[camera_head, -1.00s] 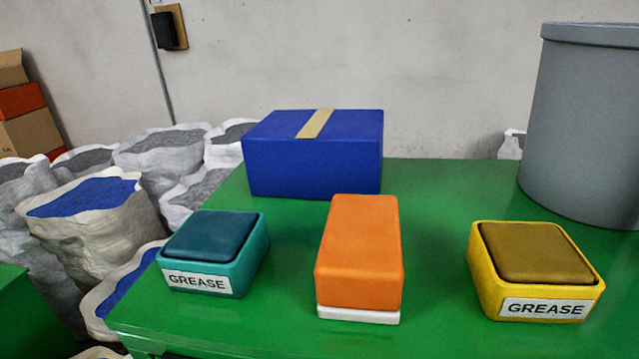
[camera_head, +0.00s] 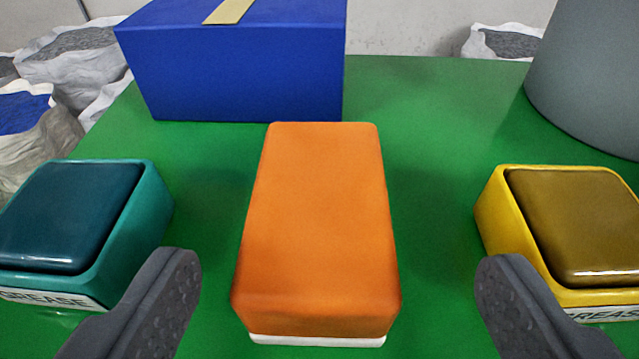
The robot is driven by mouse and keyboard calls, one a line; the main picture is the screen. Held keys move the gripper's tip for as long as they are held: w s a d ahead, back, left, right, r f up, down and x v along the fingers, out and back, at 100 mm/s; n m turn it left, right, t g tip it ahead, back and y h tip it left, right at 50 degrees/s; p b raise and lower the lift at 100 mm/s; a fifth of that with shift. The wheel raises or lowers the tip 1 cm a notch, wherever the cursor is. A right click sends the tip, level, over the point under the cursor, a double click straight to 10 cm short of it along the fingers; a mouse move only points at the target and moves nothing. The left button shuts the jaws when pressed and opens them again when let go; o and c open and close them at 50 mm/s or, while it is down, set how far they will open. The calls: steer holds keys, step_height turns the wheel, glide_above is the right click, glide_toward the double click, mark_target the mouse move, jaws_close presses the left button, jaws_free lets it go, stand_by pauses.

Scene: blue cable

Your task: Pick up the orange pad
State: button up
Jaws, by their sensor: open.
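The orange pad (camera_head: 318,220) is a long orange block with a thin white layer along its bottom. It lies on the green table in the middle of the view, its long side pointing away from me. My gripper (camera_head: 338,275) is open, with one dark grey finger on each side of the pad's near part. Both fingers show apart from the pad, with green table visible between. Nothing is between the fingertips except the pad's near part as seen from here; I cannot tell their exact height above the table.
On the green table (camera_head: 430,130), a teal grease box (camera_head: 150,215) stands left and a yellow grease box (camera_head: 490,215) right, each near a finger. A blue box (camera_head: 240,75) stands behind the pad. A grey bin (camera_head: 590,80) is at back right. Sacks (camera_head: 75,65) stand beyond the left edge.

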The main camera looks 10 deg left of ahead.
mark_target(319, 215)
steer(key=shift+x, duration=0.9)
steer(key=shift+w+a+f+p, duration=0.4)
steer(key=shift+w+f+p, duration=0.1)
steer(key=shift+w, duration=0.3)
steer(key=shift+w+a+f+p, duration=0.35)
steer(key=shift+w+f+p, duration=0.1)
steer(key=shift+w, duration=0.35)
steer(key=shift+w+a+f, duration=0.1)
steer(key=shift+w+f, duration=0.15)
steer(key=shift+w, duration=0.4)
steer(key=c, duration=1.1)
